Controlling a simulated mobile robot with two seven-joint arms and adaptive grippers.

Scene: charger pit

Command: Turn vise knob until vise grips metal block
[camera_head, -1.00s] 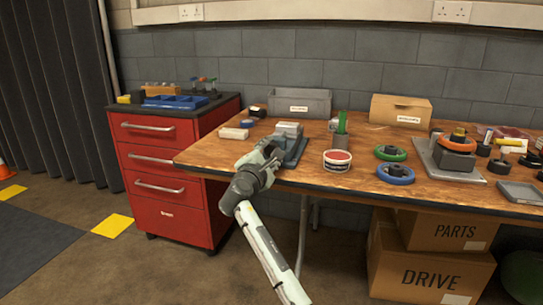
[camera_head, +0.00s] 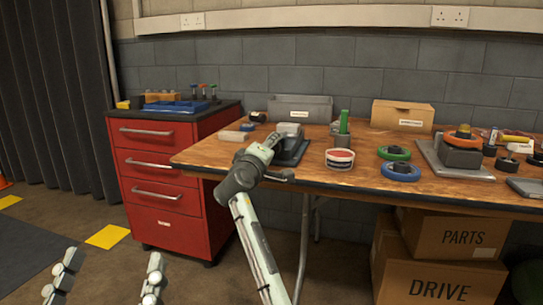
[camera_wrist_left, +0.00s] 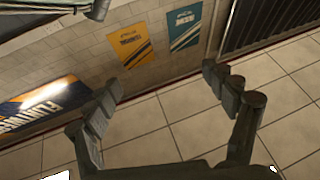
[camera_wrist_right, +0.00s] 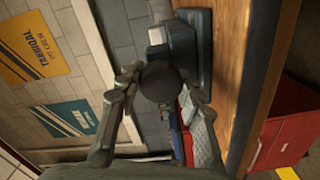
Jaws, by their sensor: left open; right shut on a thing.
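The dark vise (camera_head: 294,150) stands at the table's front left edge, with the light grey metal block (camera_head: 289,128) at its top. My right gripper (camera_head: 268,146) is at the vise's near side, partly hidden by its own wrist. In the right wrist view, its fingers (camera_wrist_right: 160,88) are closed around the dark round vise knob (camera_wrist_right: 158,80), with the vise body (camera_wrist_right: 192,48) just beyond. Whether the jaws touch the block is not clear. My left gripper (camera_head: 107,281) is open and empty at the lower left, above the floor; the left wrist view shows its spread fingers (camera_wrist_left: 165,85).
The red drawer cabinet (camera_head: 160,185) stands left of the table (camera_head: 235,160). A tub (camera_head: 340,158), a green wheel (camera_head: 394,153) and a blue wheel (camera_head: 400,171) sit right of the vise. Cardboard boxes (camera_head: 440,280) are underneath.

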